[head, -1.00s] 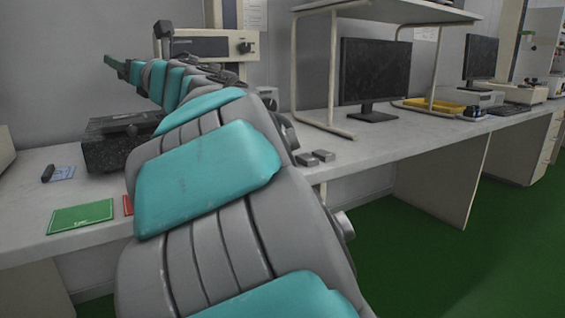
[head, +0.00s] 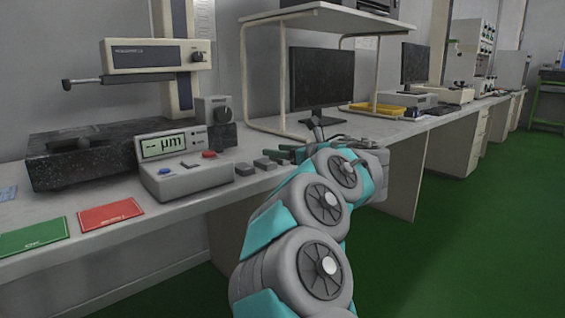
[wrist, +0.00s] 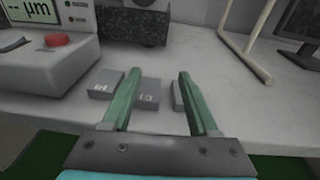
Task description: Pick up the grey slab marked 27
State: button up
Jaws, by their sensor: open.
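Small grey slabs lie in a row on the bench. In the wrist view I see a left slab (wrist: 105,84), a middle slab (wrist: 149,93) and a right slab (wrist: 178,96). The left finger partly covers the middle slab; the right finger partly hides the right slab. In the head view the left slab (head: 244,169) and middle slab (head: 265,163) show beside my gripper (head: 286,151).
A grey display box (head: 185,175) with a red button stands left of the slabs. Behind it are a dark stone block (head: 80,160) and a measuring stand. A shelf leg (head: 246,90) and monitor (head: 320,78) stand behind. Red (head: 110,214) and green cards lie at left.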

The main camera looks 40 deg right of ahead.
jog(key=s+d+f, duration=0.3)
jog(key=s+d, duration=0.1)
jog(key=d, duration=0.1)
jog(key=shift+m+h, duration=0.4)
jog(key=w, duration=0.4)
jog(key=w+a, duration=0.1)
jog(key=w, duration=0.2)
jog(key=shift+f, duration=0.4)
jog(key=shift+d, duration=0.1)
grip_shut()
